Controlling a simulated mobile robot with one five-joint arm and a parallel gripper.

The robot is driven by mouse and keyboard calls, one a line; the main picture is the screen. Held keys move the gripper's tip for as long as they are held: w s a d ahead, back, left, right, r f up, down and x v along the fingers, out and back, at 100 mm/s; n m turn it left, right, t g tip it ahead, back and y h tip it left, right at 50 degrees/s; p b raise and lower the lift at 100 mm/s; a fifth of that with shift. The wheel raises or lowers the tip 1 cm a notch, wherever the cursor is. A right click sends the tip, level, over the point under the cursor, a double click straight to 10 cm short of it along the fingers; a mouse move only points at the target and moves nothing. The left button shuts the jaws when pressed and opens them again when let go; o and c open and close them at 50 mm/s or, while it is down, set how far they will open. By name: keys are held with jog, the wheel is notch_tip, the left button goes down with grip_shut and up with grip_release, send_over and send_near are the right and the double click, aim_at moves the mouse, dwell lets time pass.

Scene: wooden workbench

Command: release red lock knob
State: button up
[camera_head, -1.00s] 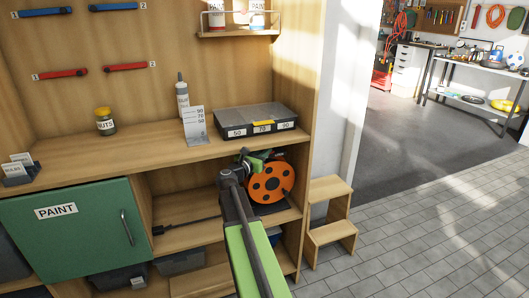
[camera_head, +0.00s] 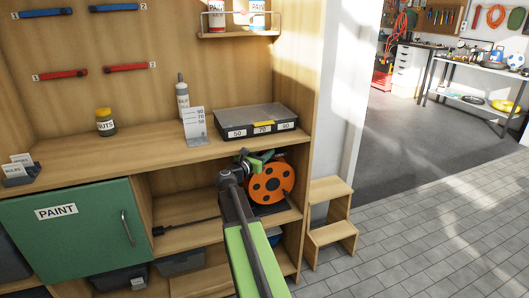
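An orange reel (camera_head: 271,184) with dark round holes stands upright on the shelf under the worktop, at the right end. I cannot make out a red lock knob; it may be hidden behind my arm or too small to tell. My arm reaches up from the bottom of the view to the reel's left side. My gripper (camera_head: 257,159) is at the reel's upper left edge, just below the worktop. Its fingers are too small and too covered to tell whether they are open or shut, or whether they touch the reel.
The wooden worktop (camera_head: 160,146) is just above my gripper. A black organizer case (camera_head: 256,118) sits on it. A green PAINT cabinet door (camera_head: 75,235) is at the left. A wooden step stool (camera_head: 331,215) stands right of the bench. The tiled floor further right is clear.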

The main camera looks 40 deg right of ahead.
jog(key=v, duration=1.7)
jog(key=shift+s+a, duration=0.1)
